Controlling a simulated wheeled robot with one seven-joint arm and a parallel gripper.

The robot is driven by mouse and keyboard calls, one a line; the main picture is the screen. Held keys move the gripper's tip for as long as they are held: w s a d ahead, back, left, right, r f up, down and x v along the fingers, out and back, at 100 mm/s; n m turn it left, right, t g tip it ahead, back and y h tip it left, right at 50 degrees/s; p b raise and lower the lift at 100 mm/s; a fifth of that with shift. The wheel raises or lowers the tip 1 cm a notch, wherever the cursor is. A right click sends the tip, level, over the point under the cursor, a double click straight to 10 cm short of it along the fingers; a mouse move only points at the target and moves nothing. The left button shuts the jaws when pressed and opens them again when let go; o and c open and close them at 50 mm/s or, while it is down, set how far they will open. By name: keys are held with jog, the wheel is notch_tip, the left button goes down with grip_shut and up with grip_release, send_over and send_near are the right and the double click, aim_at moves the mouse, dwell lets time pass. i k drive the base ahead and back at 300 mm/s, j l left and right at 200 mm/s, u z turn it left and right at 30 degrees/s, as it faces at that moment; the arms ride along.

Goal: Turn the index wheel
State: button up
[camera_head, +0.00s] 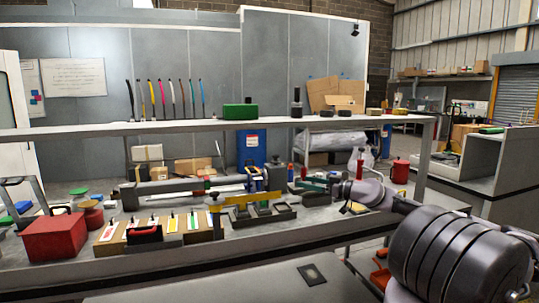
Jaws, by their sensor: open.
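My arm reaches in from the right, and my gripper (308,187) is open over the bench, pointing left. A long bench device with a silver rod (220,190) lies to the left of my gripper. A dark upright round part (274,177) stands at the right end of this device, a short way left of my fingertips. I cannot tell whether this part is the index wheel; no wheel shows clearly. The fingertips are small and dark, and I cannot tell whether they touch anything.
A red box (54,237) and a wooden board with colored tags (160,233) lie to the left. A shelf (180,126) spans above the bench, carrying a green box (240,111).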

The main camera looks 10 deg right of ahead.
aim_at(275, 162)
jog(key=i, duration=1.2)
